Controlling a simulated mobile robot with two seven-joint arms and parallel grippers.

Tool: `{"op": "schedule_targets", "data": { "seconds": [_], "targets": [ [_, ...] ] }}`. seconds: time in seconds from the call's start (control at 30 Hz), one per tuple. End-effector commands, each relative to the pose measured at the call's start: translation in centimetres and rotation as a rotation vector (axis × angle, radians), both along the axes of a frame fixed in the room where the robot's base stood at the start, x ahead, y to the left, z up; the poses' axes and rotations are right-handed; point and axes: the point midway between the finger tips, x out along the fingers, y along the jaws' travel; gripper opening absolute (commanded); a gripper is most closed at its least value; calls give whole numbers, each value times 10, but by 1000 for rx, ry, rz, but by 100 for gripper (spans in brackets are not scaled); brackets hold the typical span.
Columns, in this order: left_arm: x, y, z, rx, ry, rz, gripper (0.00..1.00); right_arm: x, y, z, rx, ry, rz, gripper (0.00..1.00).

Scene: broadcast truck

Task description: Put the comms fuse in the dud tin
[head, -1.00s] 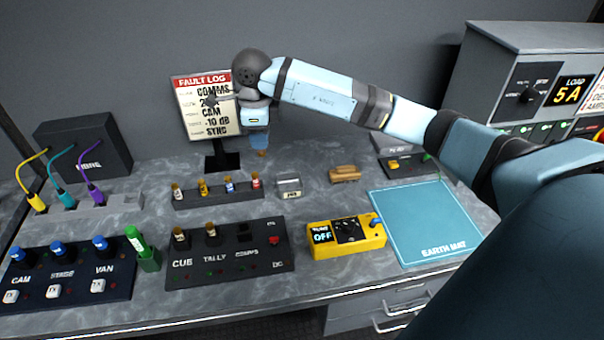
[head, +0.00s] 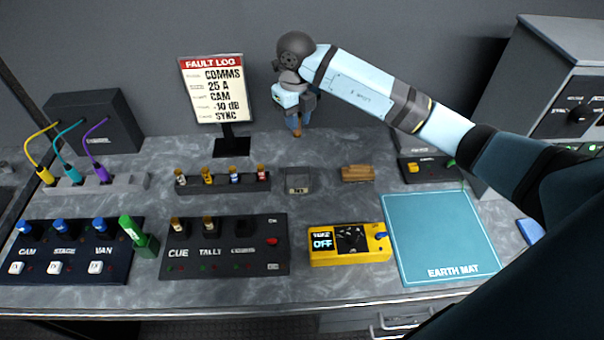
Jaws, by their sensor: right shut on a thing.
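My right gripper (head: 297,112) points down, shut on a small fuse (head: 296,128) with a brownish, orange-looking end. The jaws hide much of the fuse, and its label cannot be read. The small grey dud tin (head: 297,186) stands on the bench below the gripper in the picture. The fuse is held above bench height, apart from the tin. On the dark panel with CUE and TALLY fuses (head: 208,224), the third position (head: 243,222) holds no standing fuse. My left gripper is not in view.
A rack of several fuses (head: 222,182) stands left of the tin, and a wooden block (head: 357,173) right of it. A yellow tester (head: 349,244) and a blue earth mat (head: 440,235) lie nearer. The fault log sign (head: 216,90) stands behind the rack.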

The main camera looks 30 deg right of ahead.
Motion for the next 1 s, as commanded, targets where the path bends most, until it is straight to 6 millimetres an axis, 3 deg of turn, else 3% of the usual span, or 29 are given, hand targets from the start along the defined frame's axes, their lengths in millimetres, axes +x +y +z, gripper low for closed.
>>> {"op": "schedule_targets", "data": {
  "seconds": [0.3, 0.5, 0.77, 1.0],
  "targets": [
    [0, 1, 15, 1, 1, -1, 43, -2, 0, -84, 1, 6, 0, 0],
    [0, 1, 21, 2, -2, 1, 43, -1, 0, -128, -1, 5, 0, 0],
    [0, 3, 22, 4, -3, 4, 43, -1, 0, -149, 1, 2, 1, 0],
    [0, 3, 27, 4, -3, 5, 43, -1, 0, -182, 2, 3, 1, 0]
  ]
}}
